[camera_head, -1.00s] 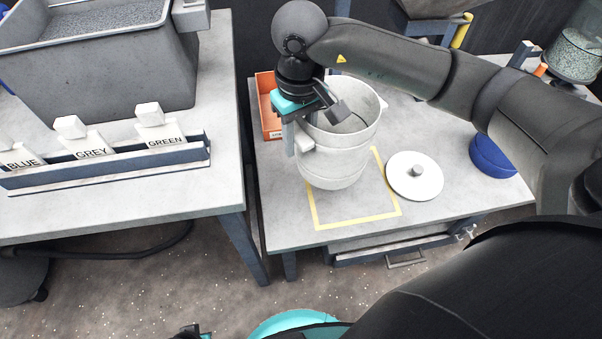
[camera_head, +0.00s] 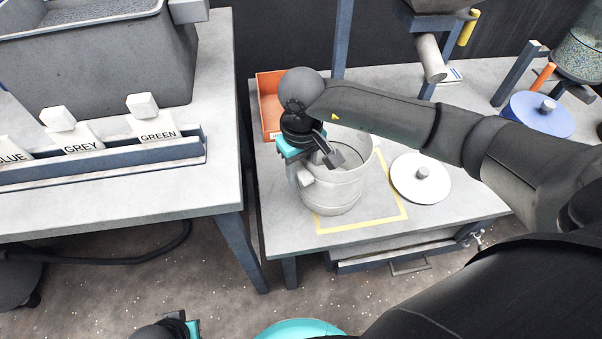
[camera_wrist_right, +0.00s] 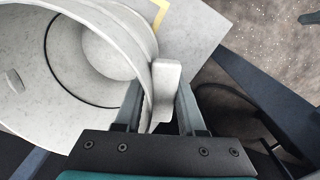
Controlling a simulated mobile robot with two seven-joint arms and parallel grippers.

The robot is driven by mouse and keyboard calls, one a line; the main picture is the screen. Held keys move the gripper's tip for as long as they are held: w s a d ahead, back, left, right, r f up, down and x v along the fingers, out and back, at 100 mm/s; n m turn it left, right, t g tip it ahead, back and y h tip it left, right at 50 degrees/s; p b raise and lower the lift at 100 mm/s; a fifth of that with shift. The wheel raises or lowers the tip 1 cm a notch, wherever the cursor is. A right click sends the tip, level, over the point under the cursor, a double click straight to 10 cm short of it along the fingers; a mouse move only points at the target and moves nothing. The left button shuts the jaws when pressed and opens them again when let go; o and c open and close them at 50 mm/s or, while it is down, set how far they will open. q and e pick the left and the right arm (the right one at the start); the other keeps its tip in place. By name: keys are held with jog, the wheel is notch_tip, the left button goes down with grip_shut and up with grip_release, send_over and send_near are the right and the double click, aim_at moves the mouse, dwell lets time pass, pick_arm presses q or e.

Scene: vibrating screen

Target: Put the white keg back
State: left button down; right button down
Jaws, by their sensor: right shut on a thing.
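The white keg (camera_head: 350,190) is open-topped and roughly upright at the left part of the yellow square outline (camera_head: 405,205) on the right-hand table. I cannot tell whether its base touches the table. My right gripper (camera_head: 304,180) is shut on the light tab at the keg's left side. In the right wrist view the tab sits between the gripper's fingers (camera_wrist_right: 160,98), and the keg's empty inside (camera_wrist_right: 110,50) shows. A white round lid (camera_head: 405,190) lies right of the keg. Part of my left gripper shows at the bottom edge; its fingers are hidden.
An orange bin (camera_head: 268,105) stands behind the keg. A blue lid (camera_head: 535,115) lies at the right, and a pipe (camera_head: 431,58) hangs over the table's back. The left table (camera_head: 120,190) holds a grey hopper and labelled blocks. A gap separates the tables.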

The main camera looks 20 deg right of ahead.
pick_arm(q)
jog(key=shift+r, duration=0.1)
pick_arm(e)
jog(key=c, duration=0.9)
grip_release()
jog(key=shift+f, duration=0.1)
pick_arm(q)
jog(key=shift+w+r, duration=0.15)
jog(key=shift+r, duration=0.1)
pick_arm(e)
jog(key=o, duration=0.4)
jog(key=shift+r, duration=0.2)
pick_arm(q)
jog(key=s+a+f+p, duration=0.2)
jog(key=s+f+p, duration=0.2)
jog(key=f, duration=0.4)
jog(key=shift+s+g, duration=0.15)
jog(key=shift+g, duration=0.25)
pick_arm(e)
notch_tip(320, 180, up, 12)
jog(key=shift+f, duration=0.1)
